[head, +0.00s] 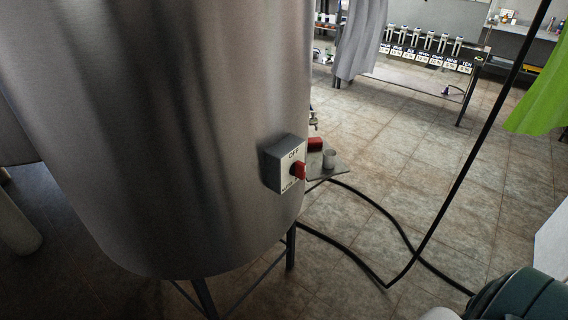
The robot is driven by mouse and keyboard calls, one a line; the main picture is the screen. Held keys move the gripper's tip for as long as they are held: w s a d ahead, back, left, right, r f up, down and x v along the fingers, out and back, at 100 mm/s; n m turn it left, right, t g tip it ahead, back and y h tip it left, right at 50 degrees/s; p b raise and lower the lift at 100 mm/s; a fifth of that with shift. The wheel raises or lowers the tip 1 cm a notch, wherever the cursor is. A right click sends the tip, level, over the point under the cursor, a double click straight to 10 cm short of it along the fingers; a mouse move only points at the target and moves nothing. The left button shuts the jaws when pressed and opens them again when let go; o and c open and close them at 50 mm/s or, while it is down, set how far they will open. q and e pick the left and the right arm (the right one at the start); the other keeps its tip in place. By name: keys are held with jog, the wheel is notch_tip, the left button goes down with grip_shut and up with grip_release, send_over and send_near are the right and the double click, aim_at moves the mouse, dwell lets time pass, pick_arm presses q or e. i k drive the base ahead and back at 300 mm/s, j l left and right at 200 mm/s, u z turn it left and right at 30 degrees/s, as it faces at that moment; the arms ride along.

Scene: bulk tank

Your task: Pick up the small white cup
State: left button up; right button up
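A small pale grey-white cup (329,159) stands upright on a small grey shelf (325,174) beside the steel tank. It is small in the picture, and I cannot tell whether anything is in it. A red object (315,145) sits just behind and left of the cup. Neither of my grippers shows in the head view.
The large steel tank (180,120) fills the left, with a grey switch box (285,165) and red knob on its side. Black hoses (352,255) run over the tiled floor (400,150). A table with several numbered items (428,54) stands at the back.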

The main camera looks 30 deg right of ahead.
aim_at(329, 159)
jog(key=z, duration=1.3)
jog(key=i+l, duration=0.1)
